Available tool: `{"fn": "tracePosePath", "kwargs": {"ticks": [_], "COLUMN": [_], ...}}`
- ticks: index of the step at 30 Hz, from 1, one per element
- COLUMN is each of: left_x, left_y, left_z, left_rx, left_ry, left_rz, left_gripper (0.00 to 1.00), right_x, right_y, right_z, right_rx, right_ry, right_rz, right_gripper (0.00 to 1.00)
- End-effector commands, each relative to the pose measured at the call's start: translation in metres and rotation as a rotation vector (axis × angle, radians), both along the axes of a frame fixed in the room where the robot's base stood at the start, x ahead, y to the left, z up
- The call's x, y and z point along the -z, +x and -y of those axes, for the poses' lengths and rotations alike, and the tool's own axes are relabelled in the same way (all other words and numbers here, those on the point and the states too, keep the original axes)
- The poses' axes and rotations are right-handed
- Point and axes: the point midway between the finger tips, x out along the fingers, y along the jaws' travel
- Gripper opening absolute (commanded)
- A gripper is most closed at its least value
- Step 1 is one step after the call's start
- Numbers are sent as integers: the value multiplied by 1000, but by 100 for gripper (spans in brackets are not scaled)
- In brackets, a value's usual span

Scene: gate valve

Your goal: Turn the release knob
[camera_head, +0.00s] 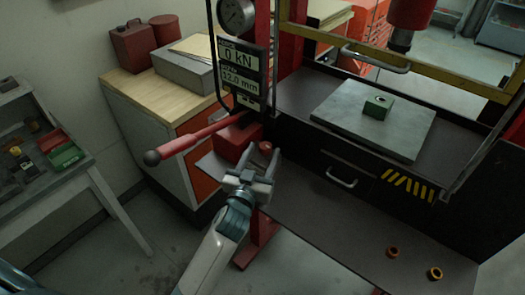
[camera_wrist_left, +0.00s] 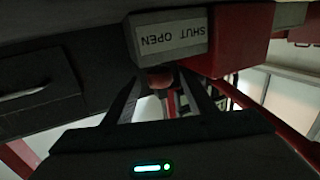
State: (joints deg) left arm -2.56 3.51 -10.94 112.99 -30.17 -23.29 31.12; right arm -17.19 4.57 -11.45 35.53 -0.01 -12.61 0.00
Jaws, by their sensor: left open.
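The release knob (camera_head: 265,147) is a small red round knob at the front right of the red pump block (camera_head: 236,138). In the left wrist view the knob (camera_wrist_left: 159,82) shows between the two fingertips, under a grey label reading SHUT and OPEN (camera_wrist_left: 170,37), which appears upside down. My left gripper (camera_head: 252,174) is open just in front of and below the knob in the head view; its fingers (camera_wrist_left: 160,92) point at the knob, one on each side. Whether either finger touches it, I cannot tell. My right gripper is not in view.
A red lever (camera_head: 200,137) with a black ball end sticks out left of the pump block. The gauge and readout (camera_head: 240,70) stand above. A green block (camera_head: 378,106) sits on a grey plate (camera_head: 372,120) under the press.

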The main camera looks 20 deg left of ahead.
Motion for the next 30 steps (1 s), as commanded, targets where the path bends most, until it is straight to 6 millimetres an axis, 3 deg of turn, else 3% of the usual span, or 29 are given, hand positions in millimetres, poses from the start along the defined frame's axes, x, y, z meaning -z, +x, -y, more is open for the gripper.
{"fn": "tracePosePath", "kwargs": {"ticks": [10,15,30], "left_x": [0,0,1], "left_y": [2,2,3], "left_z": [0,0,4], "left_rx": [0,0,-77], "left_ry": [0,0,-6], "left_rz": [0,0,7], "left_gripper": [51,10,10], "right_x": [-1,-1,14], "right_y": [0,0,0], "right_z": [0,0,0], "right_rx": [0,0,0], "right_ry": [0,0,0], "right_rz": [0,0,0], "right_gripper": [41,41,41]}}
